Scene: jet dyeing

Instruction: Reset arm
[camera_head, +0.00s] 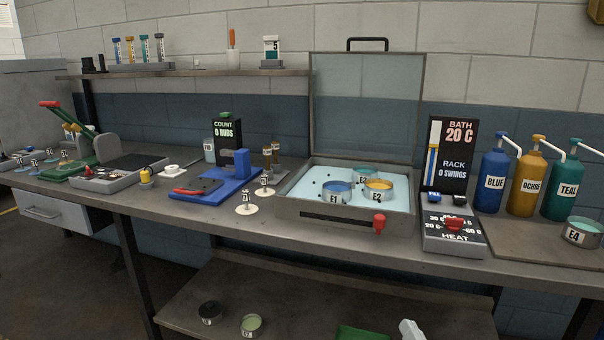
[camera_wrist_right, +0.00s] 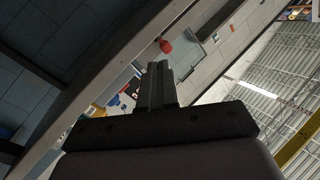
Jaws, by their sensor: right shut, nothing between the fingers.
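My right gripper (camera_wrist_right: 158,72) shows in the right wrist view with its two dark fingers together and nothing between them. It is below the bench's front edge, tilted in that view. A small pale part at the bottom edge of the head view, right of centre, may belong to my right arm. My left gripper is not in view.
The bench (camera_head: 395,248) carries an open bath (camera_head: 290,208) with cups, a heat control box (camera_head: 453,235), a display (camera_head: 450,160), a blue stand (camera_head: 235,187) and dye bottles (camera_head: 530,182). A lower shelf (camera_head: 190,300) holds two cups. A red knob (camera_head: 379,224) sticks out in front.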

